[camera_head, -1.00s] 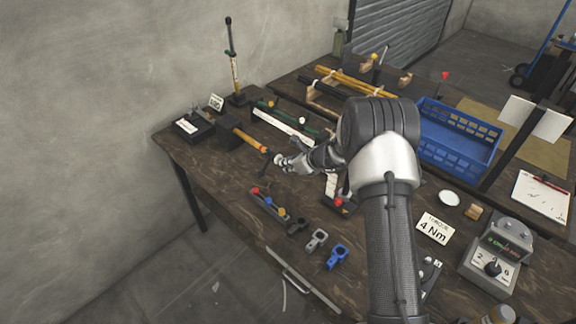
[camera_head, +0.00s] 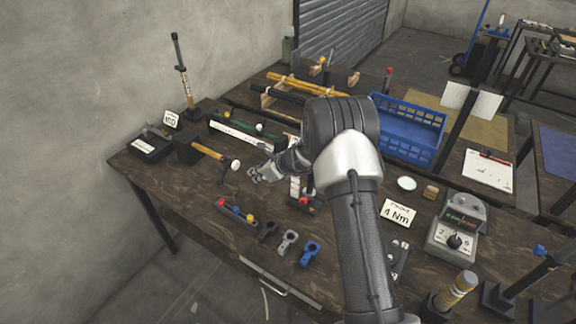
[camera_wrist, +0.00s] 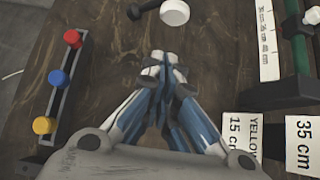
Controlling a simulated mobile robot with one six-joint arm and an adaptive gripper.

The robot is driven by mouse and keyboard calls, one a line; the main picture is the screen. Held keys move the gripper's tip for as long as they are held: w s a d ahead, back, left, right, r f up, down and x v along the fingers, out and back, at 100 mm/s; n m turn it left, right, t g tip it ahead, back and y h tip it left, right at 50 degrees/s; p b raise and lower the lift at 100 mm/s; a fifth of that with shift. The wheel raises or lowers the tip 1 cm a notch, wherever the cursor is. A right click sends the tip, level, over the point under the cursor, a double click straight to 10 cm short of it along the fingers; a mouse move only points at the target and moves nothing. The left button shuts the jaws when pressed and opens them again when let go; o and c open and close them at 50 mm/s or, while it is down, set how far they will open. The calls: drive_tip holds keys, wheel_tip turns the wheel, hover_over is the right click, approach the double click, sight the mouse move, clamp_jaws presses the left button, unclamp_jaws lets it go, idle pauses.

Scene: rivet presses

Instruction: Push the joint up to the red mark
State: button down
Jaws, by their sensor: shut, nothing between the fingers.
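No part is labelled as the joint, and I cannot tell for sure which one it is. A yellow-orange bar (camera_head: 207,151) sticks out of a black block (camera_head: 187,150) at the back left of the bench. At its near end is a white round cap (camera_head: 235,164) with a thin dark rod; cap and rod also show at the top of the wrist view (camera_wrist: 174,12). No red mark shows on the bar. My gripper (camera_head: 256,175) is shut and empty, just right of the cap and apart from it. Its closed fingers (camera_wrist: 165,62) point toward the cap in the wrist view.
A rail with red, blue and yellow knobs (camera_head: 236,213) lies in front, left in the wrist view. Grey and blue clamps (camera_head: 310,253) are beside it. A green rail with a white scale (camera_wrist: 267,45) and cards reading 15 cm and 35 cm (camera_wrist: 302,145) are at right.

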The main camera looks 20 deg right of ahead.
drive_tip(key=w+p+v, duration=0.1)
drive_tip(key=p+v, duration=0.3)
drive_tip(key=v, duration=1.4)
drive_tip(key=s+a+r+n+g, duration=0.3)
drive_tip(key=s+a+r+n, duration=1)
drive_tip(key=s+r+n, duration=0.15)
drive_tip(key=s+d+r+n+h, duration=0.1)
drive_tip(key=s+r+n+h, duration=0.1)
drive_tip(key=s+n, duration=0.5)
drive_tip(key=s+d+r+n+h, duration=0.2)
drive_tip(key=s+n, duration=0.5)
drive_tip(key=s, duration=0.6)
drive_tip(key=shift+s+h, duration=0.35)
drive_tip(key=shift+h, duration=0.45)
drive_tip(key=c, duration=2.4)
unclamp_jaws()
drive_tip(key=shift+r, duration=0.2)
